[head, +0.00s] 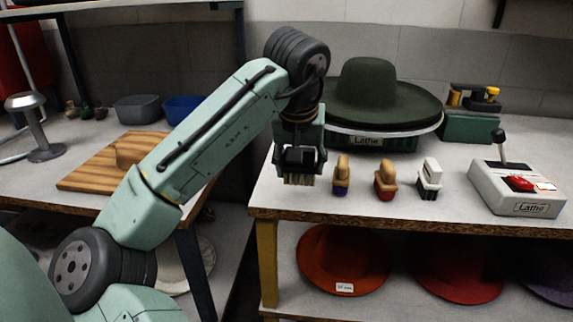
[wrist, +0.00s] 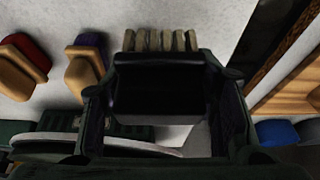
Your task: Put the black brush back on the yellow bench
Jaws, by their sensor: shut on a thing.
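My gripper (head: 301,160) is shut on the black brush (head: 297,156), with a finger on either side of it. The brush is upright, its pale bristles pointing down; in the wrist view its black body (wrist: 158,92) fills the space between the fingers. The yellow bench has a pale top (head: 462,208) and a yellow leg (head: 267,262). The brush is over the left end of this top, left of the other brushes. I cannot tell whether the bristles touch the top.
A wooden brush with purple bristles (head: 341,172), one with red bristles (head: 385,178) and a white-and-black one (head: 429,178) stand right of my gripper. Behind is a green hat (head: 368,88) on its lathe. A control box (head: 515,190) stands farther right. A gap separates the left table (head: 60,205).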

